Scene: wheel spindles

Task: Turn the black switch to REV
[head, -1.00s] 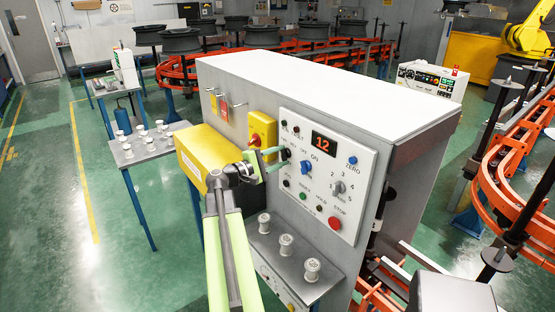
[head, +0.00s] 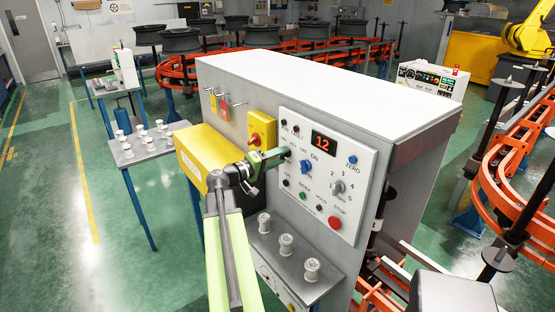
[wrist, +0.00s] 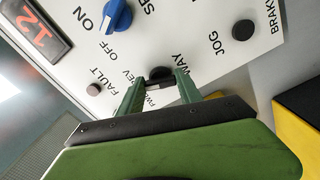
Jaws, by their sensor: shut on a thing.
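The black switch (wrist: 161,73) sits on the white control panel (wrist: 190,30), seen in the wrist view between the tips of my green fingers. My gripper (wrist: 162,80) is shut on it. The letters "EV" and "WAY" show beside the switch, and small "FWD" lettering is partly hidden near the left finger. Which label the switch points to cannot be told. In the head view my gripper (head: 283,153) reaches the panel's upper left, and its fingertips hide most of the switch.
A blue ON/OFF knob (head: 306,167), red display (head: 323,143), grey selector (head: 338,187) and red stop button (head: 334,223) are on the same panel. A yellow box with a red knob (head: 257,139) is close to my gripper. White spools (head: 286,240) stand on the shelf below.

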